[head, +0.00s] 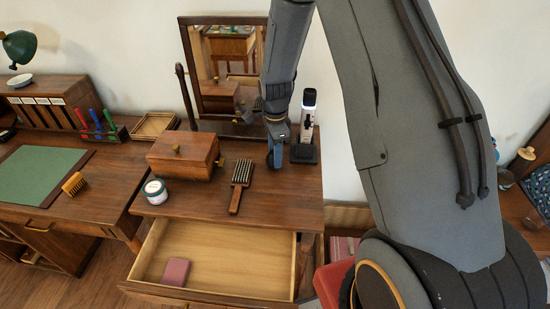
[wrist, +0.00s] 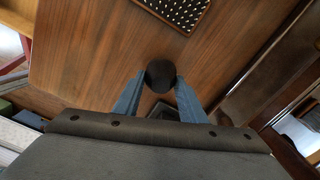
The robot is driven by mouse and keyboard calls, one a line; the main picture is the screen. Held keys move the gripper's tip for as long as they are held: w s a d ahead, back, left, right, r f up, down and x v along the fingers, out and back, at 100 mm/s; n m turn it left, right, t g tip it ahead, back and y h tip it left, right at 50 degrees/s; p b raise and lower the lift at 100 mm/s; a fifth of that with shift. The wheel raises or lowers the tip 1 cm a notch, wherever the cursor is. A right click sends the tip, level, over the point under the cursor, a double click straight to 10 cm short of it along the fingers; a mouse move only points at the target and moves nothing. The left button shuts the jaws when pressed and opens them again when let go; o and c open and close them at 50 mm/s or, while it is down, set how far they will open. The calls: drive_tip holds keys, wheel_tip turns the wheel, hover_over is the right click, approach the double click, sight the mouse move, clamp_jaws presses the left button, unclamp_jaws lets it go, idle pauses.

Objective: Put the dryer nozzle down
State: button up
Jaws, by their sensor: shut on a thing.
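The dryer nozzle, a small dark round piece, shows between my fingertips in the wrist view (wrist: 160,72). My gripper (wrist: 160,80) has its blue fingers shut on it from both sides. In the head view my gripper (head: 275,157) is pointing down over the right part of the wooden dresser top (head: 295,185), between the brush and the black stand. The nozzle is hard to make out there, and I cannot tell whether it touches the wood.
A bristled brush (head: 241,174) lies left of my gripper. A wooden box (head: 184,155) and a white jar (head: 155,191) stand farther left. A black stand holding a white bottle-like device (head: 308,105) is just right. The drawer (head: 215,255) below is open. The front-right dresser top is clear.

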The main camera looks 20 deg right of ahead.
drive_tip(key=shift+f, duration=1.05)
drive_tip(key=shift+f, duration=0.15)
drive_tip(key=o, duration=1)
drive_tip(key=shift+o, duration=0.2)
